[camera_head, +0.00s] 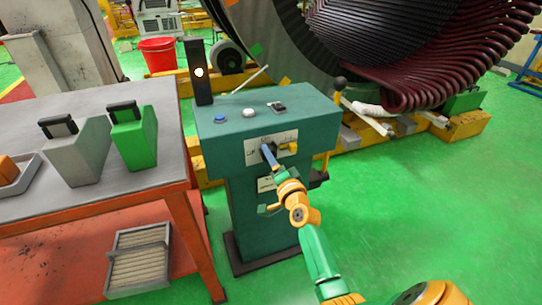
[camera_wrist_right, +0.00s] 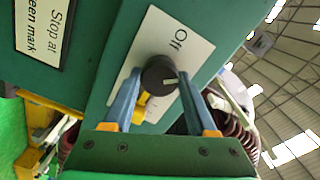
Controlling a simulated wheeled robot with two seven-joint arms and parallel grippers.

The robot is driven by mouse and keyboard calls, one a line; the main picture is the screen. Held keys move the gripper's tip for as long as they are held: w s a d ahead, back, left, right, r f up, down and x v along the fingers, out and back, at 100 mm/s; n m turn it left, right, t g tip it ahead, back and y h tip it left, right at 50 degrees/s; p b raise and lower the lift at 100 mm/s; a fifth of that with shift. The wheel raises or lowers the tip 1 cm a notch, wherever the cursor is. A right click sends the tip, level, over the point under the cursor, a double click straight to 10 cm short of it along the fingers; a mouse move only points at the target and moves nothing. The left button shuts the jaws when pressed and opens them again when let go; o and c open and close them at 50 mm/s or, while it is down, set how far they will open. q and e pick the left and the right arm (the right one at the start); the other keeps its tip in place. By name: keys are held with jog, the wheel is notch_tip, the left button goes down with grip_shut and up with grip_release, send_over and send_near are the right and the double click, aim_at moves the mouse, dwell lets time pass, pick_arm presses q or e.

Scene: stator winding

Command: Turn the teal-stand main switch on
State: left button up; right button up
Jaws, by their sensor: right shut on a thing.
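The teal stand (camera_head: 265,120) stands upright in the middle of the head view. Its front has a white label plate (camera_head: 286,135) with the main switch, largely hidden there by my right gripper (camera_head: 268,152). In the right wrist view the switch is a black round knob (camera_wrist_right: 157,74) on the plate, with "Off" printed beside it. A pale pointer mark on the knob faces right in that view. My right gripper (camera_wrist_right: 160,88) has its two blue fingers on either side of the knob, shut on it. My left gripper is out of view.
The stand's top carries a blue button (camera_head: 220,118), a white button (camera_head: 249,113) and a dark switch (camera_head: 277,106). A black post with a lit lamp (camera_head: 199,72) rises behind. A grey table (camera_head: 90,187) stands left. Green floor is open at right.

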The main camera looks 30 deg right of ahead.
jog(key=shift+m+p, duration=0.45)
jog(key=shift+m, duration=3.15)
jog(key=o, duration=1.4)
jog(key=shift+c, duration=0.2)
jog(key=p+v, duration=0.1)
jog(key=v, duration=0.6)
